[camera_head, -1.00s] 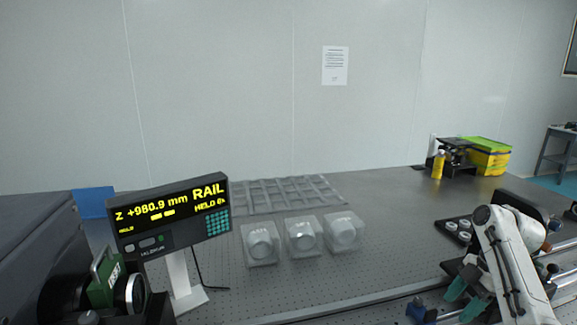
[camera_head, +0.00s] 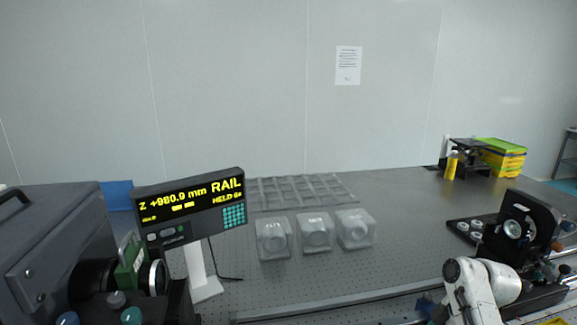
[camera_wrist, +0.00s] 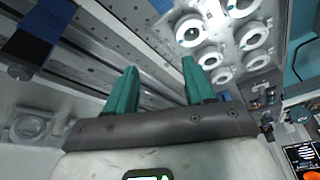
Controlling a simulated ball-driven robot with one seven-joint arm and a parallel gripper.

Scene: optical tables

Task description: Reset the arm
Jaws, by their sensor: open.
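My gripper (camera_wrist: 158,75) shows in the wrist view with its two green fingers apart and nothing between them. Beyond the fingertips lie metal rails (camera_wrist: 85,50) and a pale tray of round ring mounts (camera_wrist: 225,45). In the head view my white arm is at the lower right, bent low over the table's front. The gripper itself is out of sight there.
A readout display (camera_head: 190,208) stands at the left by a grey box (camera_head: 50,245). Three clear cases (camera_head: 315,233) and a grey grid rack (camera_head: 300,190) sit on the perforated table (camera_head: 400,225). A black mount (camera_head: 520,225) stands behind my arm. The table's middle right is clear.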

